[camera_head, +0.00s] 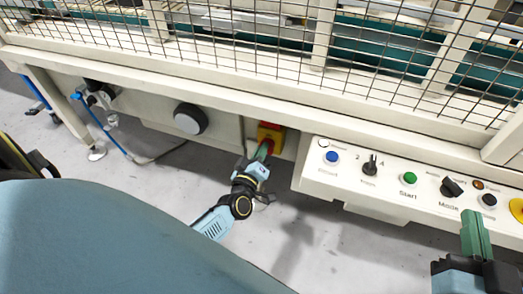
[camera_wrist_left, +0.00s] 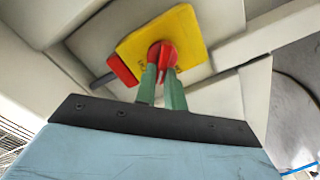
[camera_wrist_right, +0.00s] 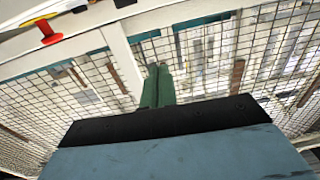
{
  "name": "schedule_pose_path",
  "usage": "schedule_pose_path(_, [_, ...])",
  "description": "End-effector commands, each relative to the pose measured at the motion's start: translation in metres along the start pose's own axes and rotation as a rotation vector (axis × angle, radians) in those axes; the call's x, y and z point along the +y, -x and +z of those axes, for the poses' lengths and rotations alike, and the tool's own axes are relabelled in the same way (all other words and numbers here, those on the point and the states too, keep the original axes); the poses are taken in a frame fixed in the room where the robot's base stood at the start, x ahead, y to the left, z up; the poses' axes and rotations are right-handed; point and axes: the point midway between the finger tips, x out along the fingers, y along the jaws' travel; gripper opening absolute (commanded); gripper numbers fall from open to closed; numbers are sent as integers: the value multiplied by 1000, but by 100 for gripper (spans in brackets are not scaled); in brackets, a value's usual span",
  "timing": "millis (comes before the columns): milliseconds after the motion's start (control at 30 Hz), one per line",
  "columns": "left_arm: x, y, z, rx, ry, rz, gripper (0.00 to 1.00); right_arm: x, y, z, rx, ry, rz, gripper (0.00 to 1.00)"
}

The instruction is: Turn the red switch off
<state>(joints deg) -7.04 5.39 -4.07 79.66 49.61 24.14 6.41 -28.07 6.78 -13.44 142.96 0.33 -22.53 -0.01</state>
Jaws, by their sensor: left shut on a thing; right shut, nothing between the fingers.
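The red switch (camera_wrist_left: 163,53) sits on a yellow plate (camera_wrist_left: 186,32) on the machine's cream frame. In the head view the yellow plate (camera_head: 272,133) shows under the table edge. My left gripper (camera_wrist_left: 162,72) is shut on the red switch, its two green fingers on either side of the knob. In the head view my left gripper (camera_head: 264,150) reaches the switch from below and partly hides it. My right gripper (camera_head: 474,222) is shut and empty, in front of the control panel's right part. In the right wrist view its green fingers (camera_wrist_right: 158,72) are together.
The cream control panel (camera_head: 322,183) carries a blue button (camera_head: 332,157), a green button (camera_head: 409,179) and black rotary knobs. A round dark-and-grey knob (camera_head: 189,120) is left of the switch. Wire mesh (camera_head: 240,45) stands above. A small red part (camera_wrist_left: 122,70) is beside the yellow plate.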

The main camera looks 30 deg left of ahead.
Motion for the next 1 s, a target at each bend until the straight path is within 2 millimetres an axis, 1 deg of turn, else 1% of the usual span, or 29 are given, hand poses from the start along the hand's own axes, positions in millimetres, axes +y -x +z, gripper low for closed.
schedule_pose_path(167, [-3,0,0,1,167,1,0,-2,0,-7,47,-2,-5,0])
schedule_pose_path(400, [-5,0,1,1,389,1,0,-5,0,-26,166,-6,-14,0])
schedule_pose_path(600, [-7,0,2,1,546,0,0,-8,3,-43,269,-11,-21,0])
schedule_pose_path(800, [-8,0,3,0,656,0,0,-11,7,-56,352,-16,-27,0])
schedule_pose_path(1000, [-9,0,3,0,720,-1,0,-12,10,-63,401,-19,-31,0])
